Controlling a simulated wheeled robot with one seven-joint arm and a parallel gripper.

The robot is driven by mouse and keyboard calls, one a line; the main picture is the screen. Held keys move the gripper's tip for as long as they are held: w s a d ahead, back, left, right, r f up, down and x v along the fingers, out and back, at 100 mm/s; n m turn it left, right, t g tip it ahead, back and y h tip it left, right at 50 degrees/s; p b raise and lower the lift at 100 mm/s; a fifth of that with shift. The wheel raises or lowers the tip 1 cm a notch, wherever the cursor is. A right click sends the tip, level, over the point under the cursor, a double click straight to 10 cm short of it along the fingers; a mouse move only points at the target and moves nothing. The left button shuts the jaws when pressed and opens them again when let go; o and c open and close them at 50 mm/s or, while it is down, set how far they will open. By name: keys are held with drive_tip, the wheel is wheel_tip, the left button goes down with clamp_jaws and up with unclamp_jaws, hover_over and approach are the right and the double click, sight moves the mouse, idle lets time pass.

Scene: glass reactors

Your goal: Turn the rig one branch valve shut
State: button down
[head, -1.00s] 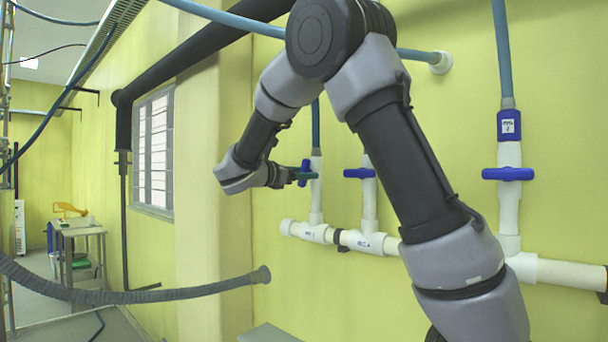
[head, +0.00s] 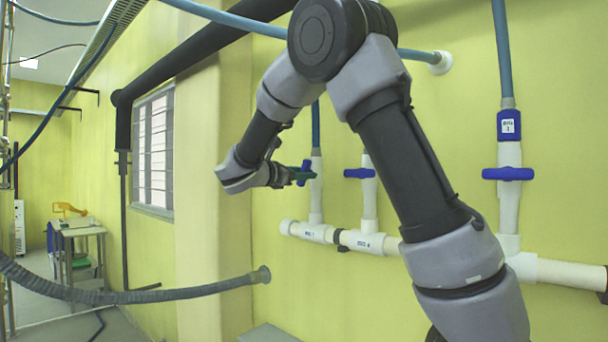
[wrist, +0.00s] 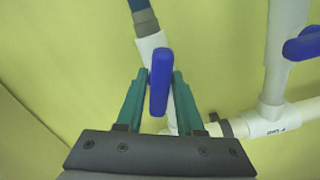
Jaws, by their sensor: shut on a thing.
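The leftmost valve has a blue handle (head: 303,173) on a white vertical branch pipe (head: 316,198); the small tag below it seems to read "RIG 1". My gripper (head: 300,174) reaches it from the left, shut on this handle. In the wrist view the green fingers of my gripper (wrist: 160,88) lie on either side of the blue handle (wrist: 160,82). There the handle stands upright in the picture, at a slight angle to the tilted pipe. The valve body is mostly hidden behind the handle and fingers.
A second blue-handled valve (head: 359,173) sits just to the right, its handle across its pipe. A third blue handle (head: 508,174) is farther right, also crosswise. A white manifold pipe (head: 366,242) runs below them. A grey hose (head: 150,295) crosses at lower left.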

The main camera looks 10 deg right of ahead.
drive_tip(key=m, duration=1.3)
drive_tip(key=shift+f, duration=0.1)
drive_tip(key=shift+m, duration=0.3)
idle(0.3)
drive_tip(key=c, duration=0.7)
unclamp_jaws()
drive_tip(key=v, duration=1.1)
drive_tip(key=shift+d, duration=0.1)
